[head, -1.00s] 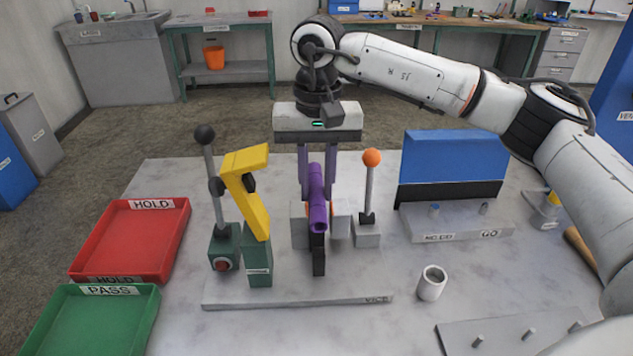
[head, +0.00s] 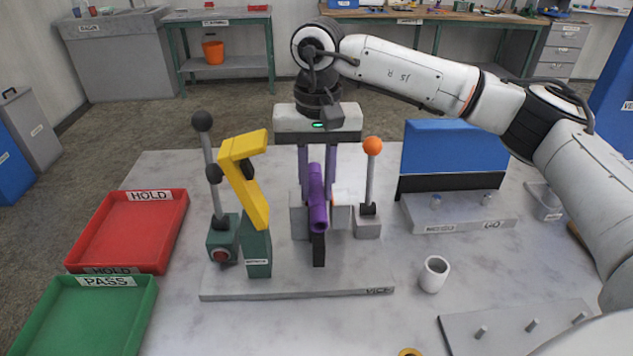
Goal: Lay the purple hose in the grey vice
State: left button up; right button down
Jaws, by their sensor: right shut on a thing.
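The purple hose (head: 318,205) is a short tube with its open near end facing me. My right gripper (head: 318,165) is shut on it from above. The hose sits at the gap between the blocks of the grey vice (head: 341,221), in line with it. I cannot tell whether it rests on the vice floor or is held just above. The vice stands on a grey plate labelled VICE (head: 330,287). A lever with an orange knob (head: 372,146) stands upright at the vice's right. My left gripper is not in view.
A yellow and green clamp (head: 246,180) and a black-knobbed lever (head: 203,122) stand close left. Red HOLD (head: 182,222) and green PASS (head: 145,312) trays lie left. A white cup (head: 433,274), a peg plate (head: 500,340) and a blue-backed gauge (head: 450,148) are right.

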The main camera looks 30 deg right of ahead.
jog(key=shift+f, duration=0.4)
jog(key=c, duration=1.5)
grip_release()
jog(key=shift+o, duration=0.3)
jog(key=shift+f, duration=0.1)
